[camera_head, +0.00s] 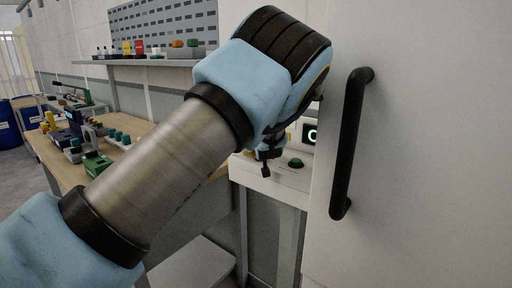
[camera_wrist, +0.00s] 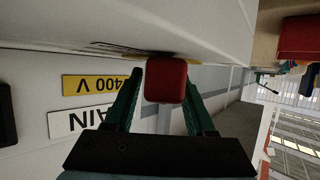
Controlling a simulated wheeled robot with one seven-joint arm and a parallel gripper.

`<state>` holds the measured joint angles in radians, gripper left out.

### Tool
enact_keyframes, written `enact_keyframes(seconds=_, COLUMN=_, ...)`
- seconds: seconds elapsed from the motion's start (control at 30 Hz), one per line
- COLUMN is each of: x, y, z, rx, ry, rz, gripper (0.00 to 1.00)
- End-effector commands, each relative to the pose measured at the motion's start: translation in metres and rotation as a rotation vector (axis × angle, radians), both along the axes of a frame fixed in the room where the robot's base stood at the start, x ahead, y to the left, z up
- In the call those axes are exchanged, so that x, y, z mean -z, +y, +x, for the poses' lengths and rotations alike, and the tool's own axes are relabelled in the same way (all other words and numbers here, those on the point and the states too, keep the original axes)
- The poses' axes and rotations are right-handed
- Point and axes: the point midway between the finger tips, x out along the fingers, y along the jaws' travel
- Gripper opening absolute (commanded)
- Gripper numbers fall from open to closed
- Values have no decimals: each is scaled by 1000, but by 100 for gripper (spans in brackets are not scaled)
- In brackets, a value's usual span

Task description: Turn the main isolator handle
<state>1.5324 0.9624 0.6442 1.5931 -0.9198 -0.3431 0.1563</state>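The red isolator handle (camera_wrist: 166,79) shows in the wrist view as a short block on a pale panel. My gripper (camera_wrist: 166,88) has its two dark green fingers on either side of the handle, very close to its sides. I cannot tell whether the fingers press on it or a thin gap remains. A yellow "400 V" label (camera_wrist: 104,84) and a white "MAIN" label (camera_wrist: 82,120) appear upside down to the left. In the head view my arm hides the handle and most of my gripper.
A large white door with a black bar handle (camera_head: 350,145) stands close on the right. A wooden workbench (camera_head: 150,147) with several items lies left, below a shelf (camera_head: 160,61).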

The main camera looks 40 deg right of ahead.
Motion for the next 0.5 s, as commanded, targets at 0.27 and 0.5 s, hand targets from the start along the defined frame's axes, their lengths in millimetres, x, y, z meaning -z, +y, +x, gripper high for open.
enact_keyframes(seconds=0.27, x=-1, y=0, z=0, rx=0, ry=-1, rz=0, gripper=62)
enact_keyframes(seconds=0.5, x=-8, y=9, z=-18, rx=1, ry=-1, rz=-2, gripper=62)
